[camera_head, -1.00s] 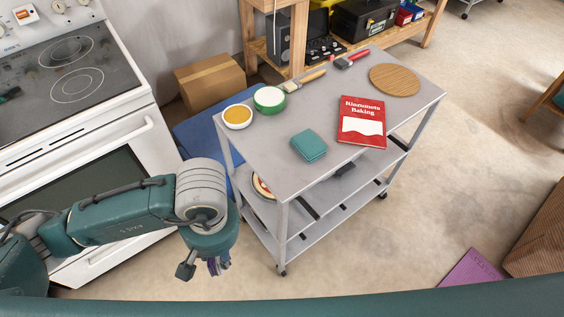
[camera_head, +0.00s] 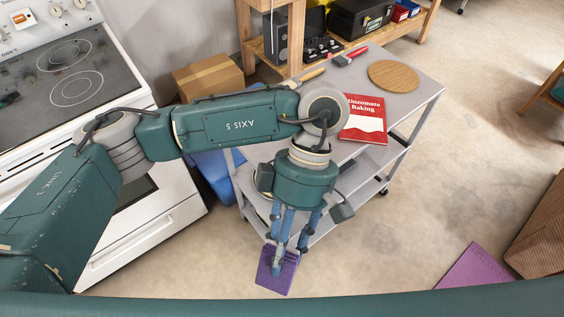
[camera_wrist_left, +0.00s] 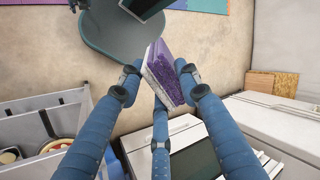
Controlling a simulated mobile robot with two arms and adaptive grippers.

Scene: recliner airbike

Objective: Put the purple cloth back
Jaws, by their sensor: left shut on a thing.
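The purple cloth (camera_head: 268,281) is a folded, flat square with a textured face. My left gripper (camera_head: 280,255) is shut on it and holds it in front of the near end of the grey metal trolley (camera_head: 418,92), clear of its top. In the left wrist view the cloth (camera_wrist_left: 172,84) shows between the blue fingers, tilted, with its layered edge towards the camera. My left arm crosses over the near part of the trolley top and hides what lies there. My right gripper is not in view.
A white stove (camera_head: 150,215) stands left, a cardboard box (camera_head: 207,78) behind. A purple mat (camera_head: 474,270) lies on the floor at right.

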